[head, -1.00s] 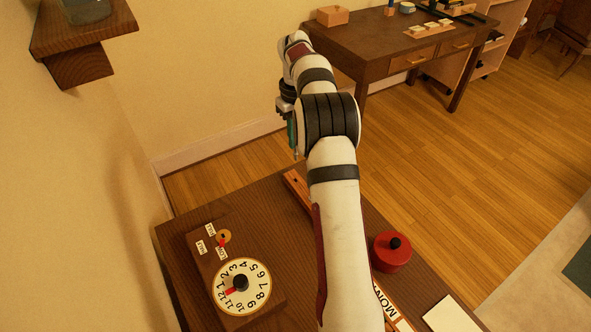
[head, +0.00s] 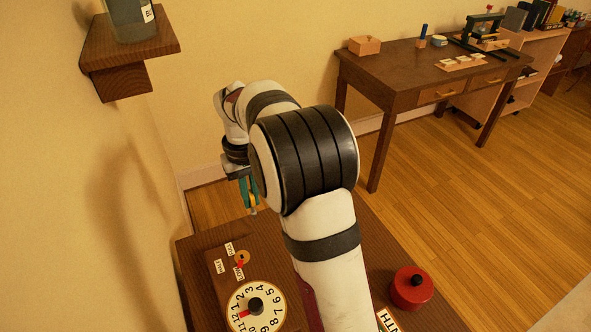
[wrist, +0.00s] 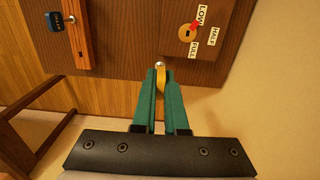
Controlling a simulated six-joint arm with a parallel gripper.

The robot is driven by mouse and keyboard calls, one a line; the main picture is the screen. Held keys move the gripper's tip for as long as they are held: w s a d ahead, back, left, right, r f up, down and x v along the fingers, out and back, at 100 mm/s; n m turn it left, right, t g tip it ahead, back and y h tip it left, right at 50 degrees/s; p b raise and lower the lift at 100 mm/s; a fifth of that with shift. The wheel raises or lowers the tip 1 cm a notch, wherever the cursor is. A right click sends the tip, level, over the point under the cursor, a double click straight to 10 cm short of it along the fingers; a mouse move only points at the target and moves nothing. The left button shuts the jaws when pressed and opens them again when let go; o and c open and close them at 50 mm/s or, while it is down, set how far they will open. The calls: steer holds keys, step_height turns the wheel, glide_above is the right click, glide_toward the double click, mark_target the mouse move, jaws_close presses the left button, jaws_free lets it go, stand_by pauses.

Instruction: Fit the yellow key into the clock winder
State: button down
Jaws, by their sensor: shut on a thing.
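My gripper (wrist: 160,82), with green fingers, is shut on the yellow key (wrist: 162,84); a silver tip shows just beyond the fingertips. In the head view, my gripper (head: 250,205) hangs above the desk's far edge, past the winder board. The clock winder appears to be the round brass plate (wrist: 185,32) with a dark slot and a red pointer, on a brown wooden board (wrist: 226,68). In the wrist view the plate is ahead and slightly right of the key, apart from it. Labels LOW, HALF and FULL surround it. It also shows in the head view (head: 243,258).
A white number dial (head: 270,318) with a black knob sits on the same board. A wooden strip (wrist: 82,55) carries a blue tag (wrist: 56,21). A red round pot (head: 411,290) stands right of my arm. A shelf (head: 130,48) juts from the left wall.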

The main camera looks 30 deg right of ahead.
glide_above(243, 260)
steer(key=shift+w+f, duration=0.25)
steer(key=shift+w, duration=0.2)
steer(key=shift+f, duration=2.75)
steer(key=shift+f, duration=1.7)
steer(key=shift+c, duration=2)
jaws_free()
